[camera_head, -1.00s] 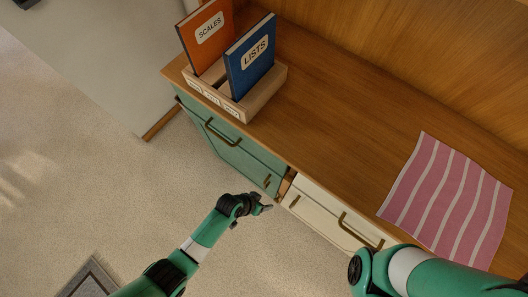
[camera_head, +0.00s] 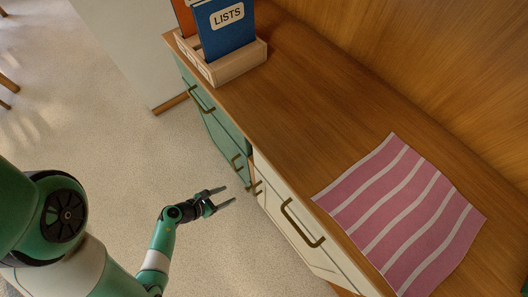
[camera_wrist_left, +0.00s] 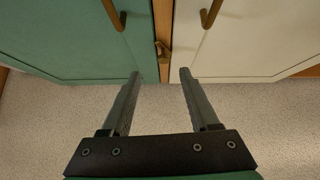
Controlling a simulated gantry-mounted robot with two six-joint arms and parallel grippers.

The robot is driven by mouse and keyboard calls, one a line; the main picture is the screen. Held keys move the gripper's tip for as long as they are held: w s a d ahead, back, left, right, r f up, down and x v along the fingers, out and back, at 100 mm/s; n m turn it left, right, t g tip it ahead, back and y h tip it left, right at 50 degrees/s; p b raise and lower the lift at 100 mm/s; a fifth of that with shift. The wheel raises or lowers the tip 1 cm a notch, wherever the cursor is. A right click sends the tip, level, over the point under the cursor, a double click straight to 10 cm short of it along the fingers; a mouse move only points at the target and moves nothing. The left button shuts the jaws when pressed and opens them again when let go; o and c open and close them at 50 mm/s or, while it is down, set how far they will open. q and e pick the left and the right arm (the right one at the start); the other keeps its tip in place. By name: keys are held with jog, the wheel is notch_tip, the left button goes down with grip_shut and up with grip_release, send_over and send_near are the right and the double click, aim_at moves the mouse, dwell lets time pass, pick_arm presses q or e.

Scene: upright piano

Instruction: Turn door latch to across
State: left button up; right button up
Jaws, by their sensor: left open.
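In the left wrist view a small brown door latch (camera_wrist_left: 163,47) sits on the narrow wooden strip between a green door (camera_wrist_left: 60,35) and a cream door (camera_wrist_left: 255,35). It looks roughly upright, but its exact angle is hard to make out. My left gripper (camera_wrist_left: 160,76) is open and empty. Its two fingers point toward the cabinet front, with the latch between and beyond their tips, not touched. In the head view my left gripper (camera_head: 226,199) is low in front of the cabinet, just short of the doors. My right gripper is not in view.
Brown handles stick out from the green door (camera_wrist_left: 113,15) and the cream door (camera_wrist_left: 208,13), flanking the latch. A cream drawer with a handle (camera_head: 301,223) is at the right. The cabinet top (camera_head: 290,110) holds a book box (camera_head: 238,63) and a pink striped cloth (camera_head: 405,215).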

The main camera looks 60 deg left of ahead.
aim_at(249, 188)
pick_arm(q)
jog(key=s+d+f+b+x, duration=0.1)
jog(key=b+x, duration=0.4)
jog(key=x, duration=0.6)
jog(key=shift+f+m+g, duration=0.3)
jog(key=shift+f+m, duration=0.05)
jog(key=shift+m, duration=0.05)
grip_shut()
